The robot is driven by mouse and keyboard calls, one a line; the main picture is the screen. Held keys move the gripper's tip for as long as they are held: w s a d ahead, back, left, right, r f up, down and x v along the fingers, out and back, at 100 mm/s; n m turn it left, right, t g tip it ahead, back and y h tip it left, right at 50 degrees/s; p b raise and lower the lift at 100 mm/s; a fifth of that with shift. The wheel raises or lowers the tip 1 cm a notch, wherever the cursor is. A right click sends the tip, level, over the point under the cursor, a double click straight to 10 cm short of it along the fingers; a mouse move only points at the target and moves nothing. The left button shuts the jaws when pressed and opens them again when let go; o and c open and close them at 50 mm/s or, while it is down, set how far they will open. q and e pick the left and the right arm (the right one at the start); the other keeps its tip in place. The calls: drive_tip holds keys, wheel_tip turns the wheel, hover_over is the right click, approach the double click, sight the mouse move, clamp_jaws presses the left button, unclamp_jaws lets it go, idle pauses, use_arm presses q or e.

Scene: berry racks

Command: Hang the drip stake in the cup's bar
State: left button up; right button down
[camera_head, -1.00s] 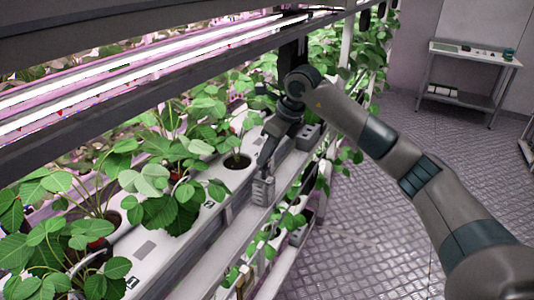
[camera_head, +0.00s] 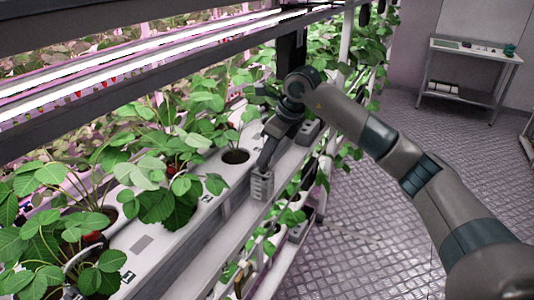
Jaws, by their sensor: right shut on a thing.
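My right gripper (camera_head: 267,160) points down at the front edge of the white growing gutter (camera_head: 203,222). It is just above a small grey block (camera_head: 262,187) on that edge, and I cannot tell whether they touch. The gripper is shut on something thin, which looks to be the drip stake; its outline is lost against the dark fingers. A round dark planting cup (camera_head: 236,157) sits in the gutter just left of the gripper, with a strawberry plant growing from it. The cup's bar is too small to make out. My left gripper is out of view.
Leafy strawberry plants (camera_head: 170,200) crowd the gutter on the left. A dark beam (camera_head: 130,92) and bright lamp tubes (camera_head: 120,70) run above. A dark post (camera_head: 291,50) stands behind my wrist. The floor at right is clear up to a metal table (camera_head: 470,60).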

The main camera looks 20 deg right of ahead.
drive_tip(key=shift+s+d+f+b, duration=0.1)
drive_tip(key=shift+d+f+b, duration=0.3)
drive_tip(key=shift+f, duration=0.3)
drive_tip(key=shift+s+d+f+b, duration=0.1)
drive_tip(key=shift+d+f+b, duration=0.05)
drive_tip(key=shift+f+b, duration=0.4)
drive_tip(key=shift+f, duration=0.15)
drive_tip(key=c, duration=1.5)
unclamp_jaws()
drive_tip(key=shift+o, duration=2)
drive_tip(key=shift+w+a+r+p, duration=0.1)
drive_tip(key=shift+a+r+p, duration=0.25)
drive_tip(key=shift+r, duration=0.6)
drive_tip(key=shift+w+a+r+p, duration=0.1)
drive_tip(key=shift+r+p, duration=0.5)
drive_tip(key=shift+r, duration=0.3)
drive_tip(key=shift+w+a+r+p, duration=0.1)
drive_tip(key=shift+a+r+p, duration=0.25)
drive_tip(key=shift+r, duration=0.6)
drive_tip(key=shift+d+r+p, duration=0.15)
drive_tip(key=shift+r+p, duration=0.25)
drive_tip(key=shift+r, duration=0.2)
